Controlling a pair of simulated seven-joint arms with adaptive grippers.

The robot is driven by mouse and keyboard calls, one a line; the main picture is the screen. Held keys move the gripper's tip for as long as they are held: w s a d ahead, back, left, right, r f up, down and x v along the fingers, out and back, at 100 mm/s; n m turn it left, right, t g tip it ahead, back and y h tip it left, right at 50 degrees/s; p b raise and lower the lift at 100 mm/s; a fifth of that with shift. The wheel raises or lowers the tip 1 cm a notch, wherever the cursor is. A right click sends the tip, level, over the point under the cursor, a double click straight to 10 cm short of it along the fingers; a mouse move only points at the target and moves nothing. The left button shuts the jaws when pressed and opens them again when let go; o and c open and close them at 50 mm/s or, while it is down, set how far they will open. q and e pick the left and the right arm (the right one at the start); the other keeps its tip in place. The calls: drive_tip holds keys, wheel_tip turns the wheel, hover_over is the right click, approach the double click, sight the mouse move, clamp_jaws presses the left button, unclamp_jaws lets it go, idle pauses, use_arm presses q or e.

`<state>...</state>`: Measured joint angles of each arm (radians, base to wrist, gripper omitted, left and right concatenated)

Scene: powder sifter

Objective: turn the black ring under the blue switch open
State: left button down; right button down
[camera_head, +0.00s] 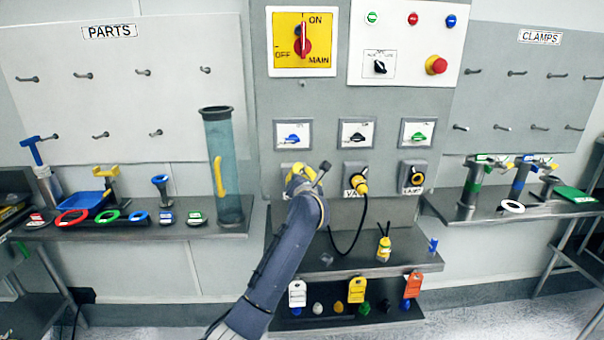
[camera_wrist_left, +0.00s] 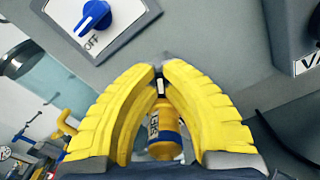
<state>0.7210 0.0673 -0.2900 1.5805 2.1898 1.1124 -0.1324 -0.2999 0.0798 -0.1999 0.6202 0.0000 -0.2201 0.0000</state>
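The blue switch (camera_head: 293,138) is on a white plate on the grey panel. It also shows at upper left in the wrist view (camera_wrist_left: 94,17), with OFF printed beside it. My left gripper (camera_head: 300,178) is just below that switch, at the panel, and covers the black ring there. In the wrist view its yellow fingers (camera_wrist_left: 160,68) bow outward and come close at the tips. A yellow body with a blue band and printed letters (camera_wrist_left: 165,130) shows between them. I cannot tell whether the fingers grip it or the ring. My right gripper is not in view.
A yellow plug with a black cable (camera_head: 358,184) is in the middle socket, right beside my left gripper. A third socket (camera_head: 412,177) is farther right. A shelf below holds a yellow labelled item (camera_head: 384,248) and a small blue item (camera_head: 433,244).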

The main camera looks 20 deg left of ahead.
sight(286, 169)
use_arm(q)
drive_tip(key=shift+a, duration=0.1)
idle(0.5)
drive_tip(key=shift+s+a+r+n, duration=0.15)
drive_tip(key=shift+a+r+n, duration=0.1)
drive_tip(key=shift+n, duration=0.75)
drive_tip(key=n, duration=0.1)
drive_tip(key=a+n, duration=0.1)
drive_tip(key=n, duration=0.1)
drive_tip(key=shift+s+a+r+n, duration=0.15)
drive_tip(key=shift+s+a+n, duration=0.05)
drive_tip(key=shift+s+n, duration=0.1)
drive_tip(key=n, duration=0.1)
drive_tip(key=a+n, duration=0.1)
drive_tip(key=n, duration=0.1)
drive_tip(key=shift+s+a, duration=0.2)
drive_tip(key=shift+s+a+f+n, duration=0.15)
drive_tip(key=shift+a+n, duration=0.15)
drive_tip(key=shift+n, duration=0.55)
drive_tip(key=shift+s+a+f+n, duration=0.15)
drive_tip(key=shift+a+n, duration=0.1)
drive_tip(key=shift+n, duration=0.6)
drive_tip(key=shift+w, duration=0.1)
drive_tip(key=c, duration=1.5)
unclamp_jaws()
drive_tip(key=shift+a, duration=0.1)
drive_tip(key=shift+f, duration=0.1)
